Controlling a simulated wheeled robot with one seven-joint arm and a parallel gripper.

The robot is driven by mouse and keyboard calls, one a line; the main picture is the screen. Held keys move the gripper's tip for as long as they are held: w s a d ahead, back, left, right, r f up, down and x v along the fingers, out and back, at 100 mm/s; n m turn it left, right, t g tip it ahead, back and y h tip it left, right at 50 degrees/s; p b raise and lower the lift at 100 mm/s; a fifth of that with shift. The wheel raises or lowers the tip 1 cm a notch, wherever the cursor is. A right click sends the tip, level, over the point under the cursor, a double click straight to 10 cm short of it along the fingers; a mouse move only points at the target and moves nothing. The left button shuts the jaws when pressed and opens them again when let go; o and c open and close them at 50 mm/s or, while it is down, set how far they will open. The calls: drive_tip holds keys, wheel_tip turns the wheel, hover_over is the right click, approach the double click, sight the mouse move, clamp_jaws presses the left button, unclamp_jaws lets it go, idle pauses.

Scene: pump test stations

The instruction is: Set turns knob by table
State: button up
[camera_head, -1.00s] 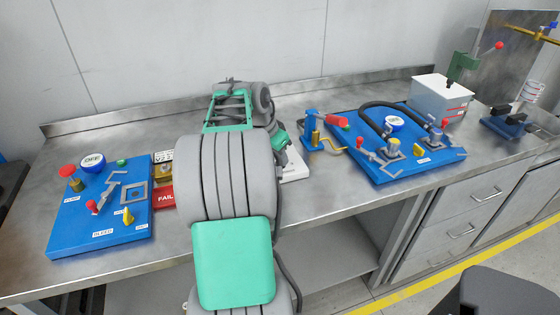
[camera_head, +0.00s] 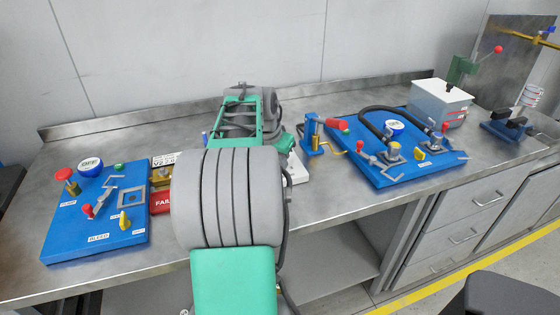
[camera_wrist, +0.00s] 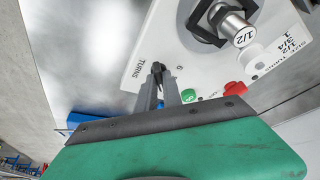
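In the wrist view the small black turns knob (camera_wrist: 157,69) sits on a white panel (camera_wrist: 205,75), between the printed word TURNS and a 6. My gripper (camera_wrist: 158,82) has its two grey fingers at the knob, one on each side. I cannot tell whether they press on it. The knob's pointer direction is not readable. In the head view a corner of the white unit (camera_head: 299,169) shows on the table (camera_head: 75,155), right of my arm. My arm hides the gripper and knob there.
The wrist view shows a metal fitting marked 1/2 (camera_wrist: 236,28), a green button (camera_wrist: 188,96) and a red button (camera_wrist: 235,88) near the knob. Blue pump boards stand left (camera_head: 80,240) and right (camera_head: 400,176). A red-handled blue device (camera_head: 312,135) stands close right of my arm.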

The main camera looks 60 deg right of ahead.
drive_tip(key=o, duration=0.4)
drive_tip(key=shift+o, duration=0.2)
drive_tip(key=shift+r, duration=0.1)
drive_tip(key=v, duration=0.7)
drive_tip(key=shift+r+p, duration=0.25)
drive_tip(key=shift+p, duration=0.05)
drive_tip(key=shift+a, duration=0.15)
